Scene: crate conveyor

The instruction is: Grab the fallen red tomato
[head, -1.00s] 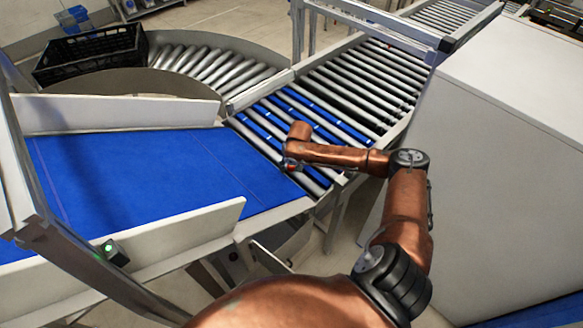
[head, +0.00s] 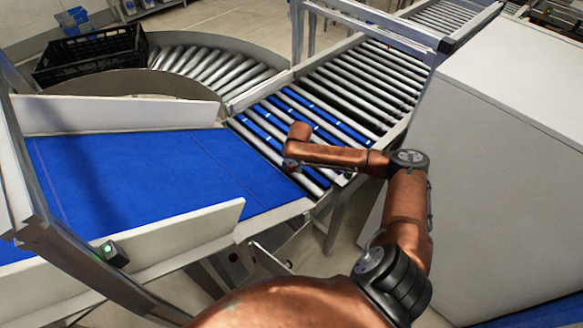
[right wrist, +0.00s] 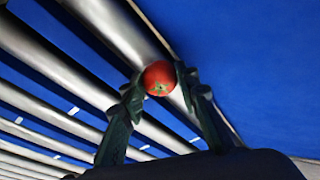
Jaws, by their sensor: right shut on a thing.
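The red tomato (right wrist: 159,78) is between the two fingertips of my right gripper (right wrist: 158,85) in the right wrist view. The fingers touch it on both sides and are shut on it. Its green stem mark faces the camera. Behind it are the metal rollers and the edge of the blue belt. In the head view, my right gripper (head: 291,165) is mostly hidden by my copper-coloured arm, at the seam between belt and rollers. Only a small red patch shows there. My left gripper is not in view.
The flat blue belt (head: 140,180) is empty, with white side guards (head: 130,113). The roller section (head: 355,85) runs to the upper right. A black crate (head: 90,55) stands at the upper left by the curved rollers. A large white box-like cabinet (head: 490,150) stands at the right.

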